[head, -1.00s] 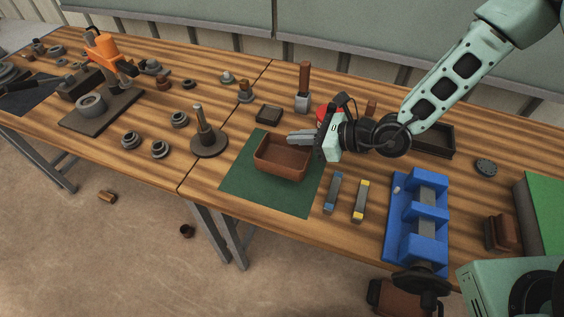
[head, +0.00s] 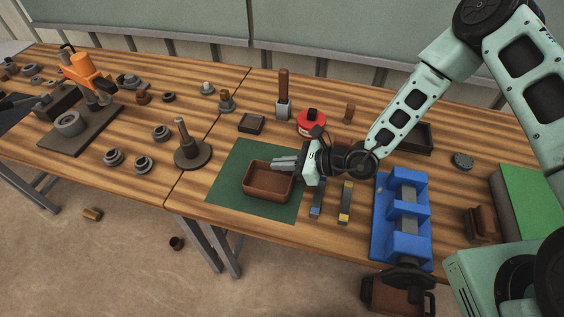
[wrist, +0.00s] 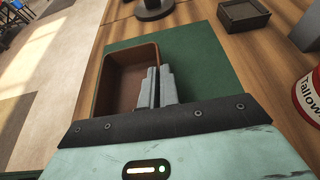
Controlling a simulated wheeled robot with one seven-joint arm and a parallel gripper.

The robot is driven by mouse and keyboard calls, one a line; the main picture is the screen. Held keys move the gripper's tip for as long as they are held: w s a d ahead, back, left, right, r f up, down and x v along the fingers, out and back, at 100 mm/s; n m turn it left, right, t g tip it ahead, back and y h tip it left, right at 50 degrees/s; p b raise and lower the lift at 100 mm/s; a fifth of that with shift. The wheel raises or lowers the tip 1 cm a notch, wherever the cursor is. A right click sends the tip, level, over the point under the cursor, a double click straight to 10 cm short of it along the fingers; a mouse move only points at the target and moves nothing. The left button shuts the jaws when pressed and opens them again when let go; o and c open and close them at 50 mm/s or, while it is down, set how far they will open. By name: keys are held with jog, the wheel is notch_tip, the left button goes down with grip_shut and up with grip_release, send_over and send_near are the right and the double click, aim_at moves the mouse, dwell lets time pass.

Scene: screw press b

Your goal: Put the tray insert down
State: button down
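The tray insert (head: 262,193) is a brown, open, rectangular tray over the green mat (head: 228,180). It looks level and empty, its underside at or just above the mat; I cannot tell if it fully touches. My gripper (head: 284,162) reaches in from the right and is shut on the tray's right wall. In the wrist view the two grey fingers (wrist: 159,88) are close together with the tray's right rim between them. The tray (wrist: 122,75) fills the left middle there, and the mat (wrist: 205,62) shows to its right. The lower part of the tray is hidden by my gripper body.
A blue fixture (head: 385,220) and two small bars, blue-marked (head: 317,198) and yellow-marked (head: 345,203), stand to the right. A red tin (head: 311,124) and small dark tray (head: 251,124) stand behind. A round-based post (head: 190,150) stands left. The mat's left part is clear.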

jog(key=c, duration=1.6)
grip_release()
jog(key=shift+f, duration=0.1)
jog(key=shift+c, duration=0.2)
